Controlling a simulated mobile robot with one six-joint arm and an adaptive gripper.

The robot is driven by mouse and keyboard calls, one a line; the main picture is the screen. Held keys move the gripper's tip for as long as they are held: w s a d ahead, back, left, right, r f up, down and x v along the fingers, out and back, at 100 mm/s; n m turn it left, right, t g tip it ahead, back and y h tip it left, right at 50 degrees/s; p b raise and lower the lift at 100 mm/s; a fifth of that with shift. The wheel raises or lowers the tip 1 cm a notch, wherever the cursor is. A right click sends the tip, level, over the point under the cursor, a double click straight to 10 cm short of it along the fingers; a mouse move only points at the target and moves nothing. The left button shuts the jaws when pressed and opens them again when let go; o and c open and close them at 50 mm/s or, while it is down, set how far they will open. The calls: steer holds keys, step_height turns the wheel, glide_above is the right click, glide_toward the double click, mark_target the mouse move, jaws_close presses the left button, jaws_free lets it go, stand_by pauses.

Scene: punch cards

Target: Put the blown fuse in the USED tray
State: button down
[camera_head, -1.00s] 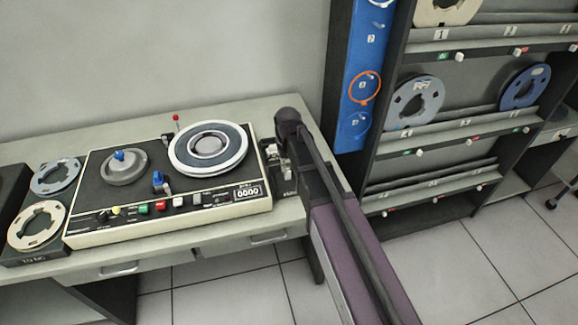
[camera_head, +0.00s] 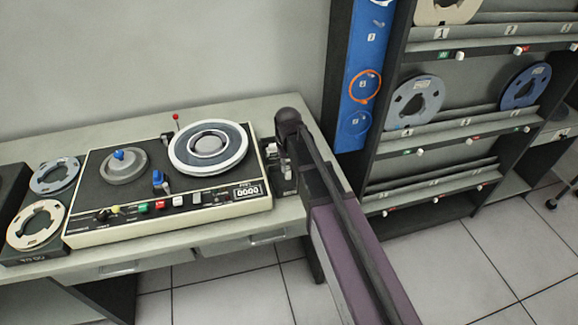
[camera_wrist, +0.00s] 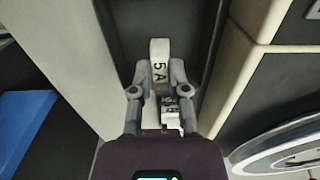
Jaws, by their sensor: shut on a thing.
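My gripper (camera_wrist: 157,82) is shut on a small white piece marked 5 A (camera_wrist: 160,62), which looks like a fuse. The frames do not show whether it is blown. A second small lettered white piece (camera_wrist: 170,103) shows between the fingers, nearer my wrist; its mark is unclear. Behind them in the wrist view is a dark recessed surface (camera_wrist: 122,30) with a pale edge. In the head view my gripper (camera_head: 288,187) is just right of the tape deck, at the table's right end. My arm hides part of that area. I can read no USED label.
The tape deck (camera_head: 225,200) stands left of my gripper on the pale table (camera_head: 275,100). Reels (camera_head: 36,226) lie at its left. A rack (camera_head: 440,160) with reels and a blue panel (camera_head: 356,75) stands at the right. The table's back strip is clear.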

mark_target(288, 169)
steer(key=shift+f+b, duration=1.05)
steer(key=shift+f, duration=0.05)
steer(key=c, duration=0.5)
jaws_free()
steer(key=shift+c, duration=0.2)
steer(key=shift+c, duration=0.9)
steer(key=shift+r, duration=0.15)
steer(key=shift+r+p, duration=3.9)
steer(key=shift+p, duration=0.15)
